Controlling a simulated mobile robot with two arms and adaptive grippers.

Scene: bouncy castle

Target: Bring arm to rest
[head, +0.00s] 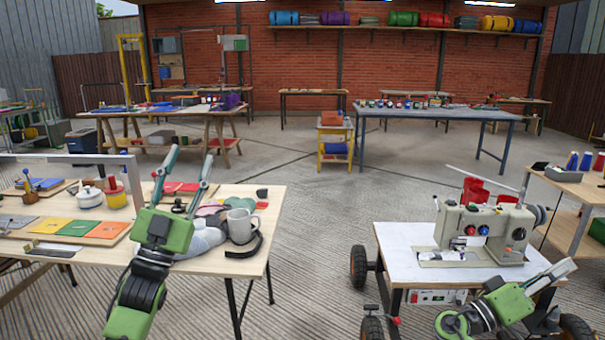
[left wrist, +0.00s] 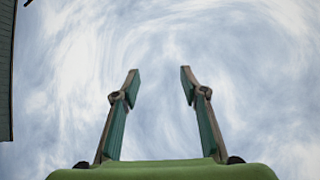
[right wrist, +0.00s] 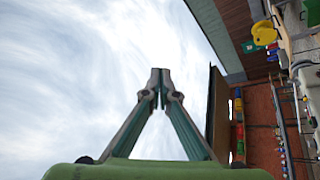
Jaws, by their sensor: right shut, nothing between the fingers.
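My left gripper (head: 190,172) points upward in front of the left wooden table in the head view. Its fingers are apart with nothing between them, and in the left wrist view (left wrist: 160,85) only sky shows beyond them. My right gripper (head: 562,272) is low at the right of the head view, in front of the sewing machine cart. Its fingertips meet in the right wrist view (right wrist: 160,82), with nothing held.
A sewing machine (head: 480,232) stands on a wheeled cart (head: 395,255) close to my right gripper. The concrete floor (head: 325,215) between table and cart is clear.

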